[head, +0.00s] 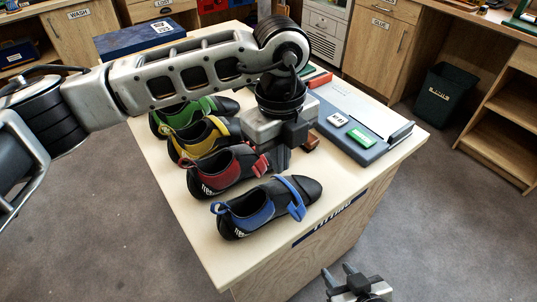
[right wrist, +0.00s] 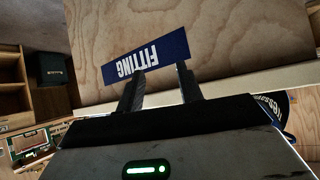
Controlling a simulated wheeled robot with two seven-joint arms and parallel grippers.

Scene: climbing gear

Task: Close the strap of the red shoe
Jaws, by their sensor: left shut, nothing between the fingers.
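The red shoe (head: 222,172) stands on the table among a row of shoes, its toe pointing right. Its red strap (head: 261,163) shows near the toe end, right beside my left gripper (head: 281,160). My left gripper is shut and points down over the shoe's toe end. It hides part of the toe and strap, so I cannot tell whether the strap lies fully flat or whether the fingers touch it. My right gripper (head: 340,276) is open and empty, low in front of the table. Its spread fingers also show in the right wrist view (right wrist: 160,88), before the table's front panel.
A blue shoe (head: 262,208) stands in front of the red one, a yellow shoe (head: 200,140) and a green shoe (head: 190,112) behind it. A grey-blue tray (head: 385,150) with small boxes lies at the right. The table's (head: 225,262) front left is bare.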

